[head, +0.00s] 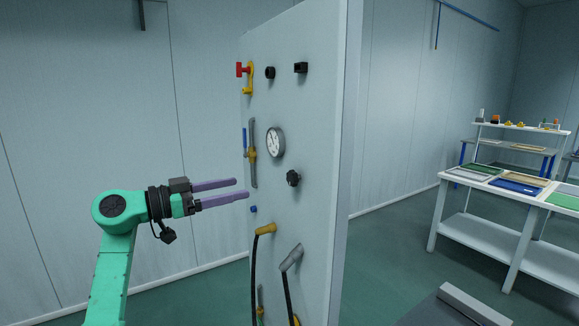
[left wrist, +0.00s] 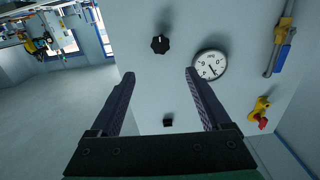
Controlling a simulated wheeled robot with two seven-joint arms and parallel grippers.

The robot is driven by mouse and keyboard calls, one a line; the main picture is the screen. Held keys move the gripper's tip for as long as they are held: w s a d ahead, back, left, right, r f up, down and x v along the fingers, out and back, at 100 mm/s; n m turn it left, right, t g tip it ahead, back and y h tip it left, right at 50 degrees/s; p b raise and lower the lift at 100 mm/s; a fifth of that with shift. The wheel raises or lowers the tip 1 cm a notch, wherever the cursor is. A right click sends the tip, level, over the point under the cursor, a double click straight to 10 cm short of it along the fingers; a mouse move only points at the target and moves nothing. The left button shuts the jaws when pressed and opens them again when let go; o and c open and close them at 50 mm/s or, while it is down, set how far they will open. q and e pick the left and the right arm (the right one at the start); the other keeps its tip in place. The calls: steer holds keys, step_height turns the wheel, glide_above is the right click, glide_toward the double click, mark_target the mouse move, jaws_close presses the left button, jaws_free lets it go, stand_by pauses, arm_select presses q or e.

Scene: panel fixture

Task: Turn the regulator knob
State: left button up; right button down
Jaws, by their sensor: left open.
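The black regulator knob (head: 293,178) is a lobed knob on the white panel (head: 305,120), below and right of the round gauge (head: 274,142). In the left wrist view the knob (left wrist: 160,44) shows with a light mark on its face, beyond the fingertips and left of the gauge (left wrist: 210,65). My left gripper (head: 243,189) is open and empty, with its purple fingers pointing at the panel, left of the knob and apart from it. Its two fingers (left wrist: 160,78) also show in the left wrist view. My right gripper is in neither view.
The panel also carries a red and yellow valve (head: 245,74), black fittings (head: 301,67), a pipe with a blue-handled valve (head: 252,152) and hoses with yellow (head: 266,229) and grey (head: 291,257) ends. A white table (head: 485,226) with trays stands at the right.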

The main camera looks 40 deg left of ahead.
mark_target(290, 177)
arm_select(q)
steer(key=p+x, duration=0.4)
steer(key=x, duration=1)
steer(key=shift+w+a, duration=0.1)
steer(key=shift+w+f, duration=0.2)
steer(key=shift+w, duration=0.1)
steer(key=shift+s, duration=0.1)
jaws_close()
steer(key=shift+m, duration=0.4)
